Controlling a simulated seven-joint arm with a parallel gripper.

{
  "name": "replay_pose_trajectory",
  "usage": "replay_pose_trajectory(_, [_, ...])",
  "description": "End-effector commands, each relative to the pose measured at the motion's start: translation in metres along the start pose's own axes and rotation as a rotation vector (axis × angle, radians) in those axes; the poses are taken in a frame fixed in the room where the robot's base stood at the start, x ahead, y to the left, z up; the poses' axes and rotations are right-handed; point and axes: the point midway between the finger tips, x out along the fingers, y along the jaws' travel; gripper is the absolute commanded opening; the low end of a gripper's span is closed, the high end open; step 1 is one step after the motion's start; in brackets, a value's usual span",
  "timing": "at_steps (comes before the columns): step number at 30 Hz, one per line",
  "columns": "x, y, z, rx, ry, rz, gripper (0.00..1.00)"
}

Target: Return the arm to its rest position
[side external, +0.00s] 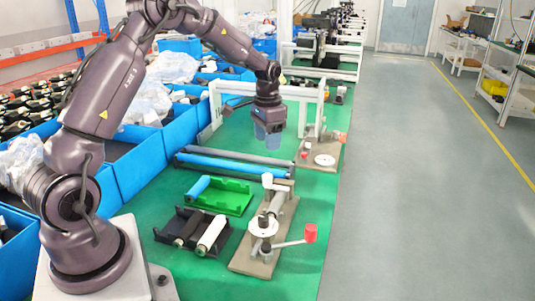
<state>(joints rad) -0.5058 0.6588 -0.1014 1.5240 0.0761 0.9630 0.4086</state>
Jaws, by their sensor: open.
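My gripper (268,136) hangs at the end of my arm, above the green bench top (299,268), pointing down. Its fingers are apart and nothing shows between them. It is above and beyond the long blue and dark rollers (235,166). The fingertips are small and partly blurred in this view.
A hand-cranked fixture (265,232) with a red knob stands at the front right of the bench. A black tray (194,231) holds rollers, and a green tray (221,196) holds a blue roller. A white frame (303,107) stands behind. Blue bins (137,158) line the left.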

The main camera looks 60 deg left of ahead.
Motion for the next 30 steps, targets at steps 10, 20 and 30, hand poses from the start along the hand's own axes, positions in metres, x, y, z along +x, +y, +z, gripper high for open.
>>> replay_pose_trajectory(10, [-0.010,0.000,0.000,0.000,0.000,0.000,0.54])
replay_pose_trajectory(20, [0.000,0.013,0.023,-0.114,-0.042,0.022,0.54])
replay_pose_trajectory(30, [-0.078,0.091,0.091,-0.194,0.049,-0.028,0.54])
